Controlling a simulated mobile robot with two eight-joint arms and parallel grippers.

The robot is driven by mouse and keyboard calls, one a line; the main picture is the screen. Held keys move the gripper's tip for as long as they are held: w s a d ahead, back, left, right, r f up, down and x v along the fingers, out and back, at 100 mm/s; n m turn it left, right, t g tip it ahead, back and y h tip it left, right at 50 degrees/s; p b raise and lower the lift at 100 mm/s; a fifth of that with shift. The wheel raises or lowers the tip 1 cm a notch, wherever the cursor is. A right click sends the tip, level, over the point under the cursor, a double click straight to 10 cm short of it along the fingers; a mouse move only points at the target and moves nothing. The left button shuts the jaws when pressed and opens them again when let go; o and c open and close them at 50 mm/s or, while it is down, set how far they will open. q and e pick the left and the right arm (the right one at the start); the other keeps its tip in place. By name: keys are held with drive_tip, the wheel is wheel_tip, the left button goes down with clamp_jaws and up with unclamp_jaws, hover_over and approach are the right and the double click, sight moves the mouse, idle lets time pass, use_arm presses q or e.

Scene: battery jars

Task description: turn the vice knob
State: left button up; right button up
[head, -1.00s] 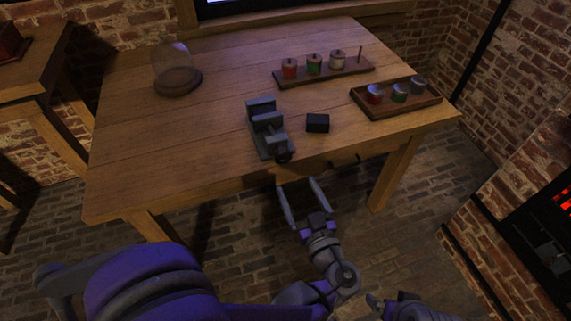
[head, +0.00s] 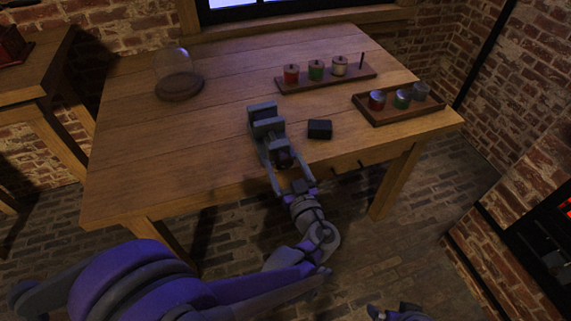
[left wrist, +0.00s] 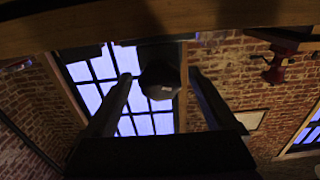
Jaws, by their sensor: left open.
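The grey vice (head: 264,124) stands near the front edge of the wooden table. Its dark round knob (head: 284,162) faces the front edge. My left gripper (head: 282,158) is open, with one finger on each side of the knob. In the left wrist view the dark knob (left wrist: 160,82) sits between the two spread fingers (left wrist: 160,74), with visible gaps on both sides. Only a small part of my right arm's end (head: 395,312) shows at the bottom edge of the head view, and its finger state is unclear.
A small black block (head: 320,129) lies right of the vice. Behind it is a wooden rack (head: 330,81) with red, green and whitish jars. A tray (head: 398,113) with more jars is at the right. A glass dome (head: 173,63) stands back left. The table's left front is clear.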

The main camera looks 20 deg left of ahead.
use_arm(q)
drive_tip(key=c, duration=1.4)
drive_tip(key=shift+o, duration=0.2)
drive_tip(key=shift+m, duration=0.6)
drive_tip(key=o, duration=1.4)
drive_tip(key=shift+c, duration=0.2)
drive_tip(key=p+v, duration=0.1)
drive_tip(key=v, duration=1)
drive_tip(key=shift+w, duration=0.1)
